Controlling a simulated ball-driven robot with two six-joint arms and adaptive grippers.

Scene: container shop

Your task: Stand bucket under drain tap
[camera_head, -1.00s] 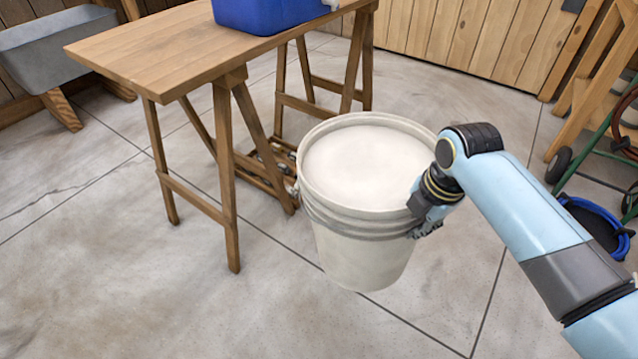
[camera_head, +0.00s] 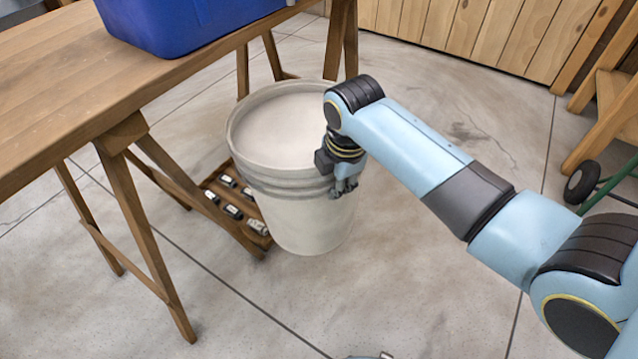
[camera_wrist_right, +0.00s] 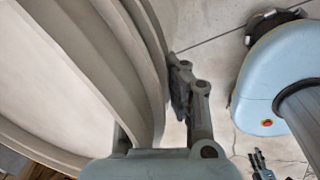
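The white bucket (camera_head: 296,205) is upright with a pale, plain top, to the right of the wooden trestle table (camera_head: 60,80). I cannot tell whether the bucket touches the floor. The blue container (camera_head: 190,22) stands on the table. Its tap is mostly cut off by the top edge. Dark fingers, likely my left gripper (camera_wrist_right: 260,163), show small in the right wrist view; their opening is unclear.
A low wooden crate (camera_head: 205,185) with several small bottles lies on the floor behind and left of the bucket. The table's trestle legs (camera_head: 150,250) stand left of it. A green-framed cart (camera_head: 600,185) is at the right. The floor in front is clear.

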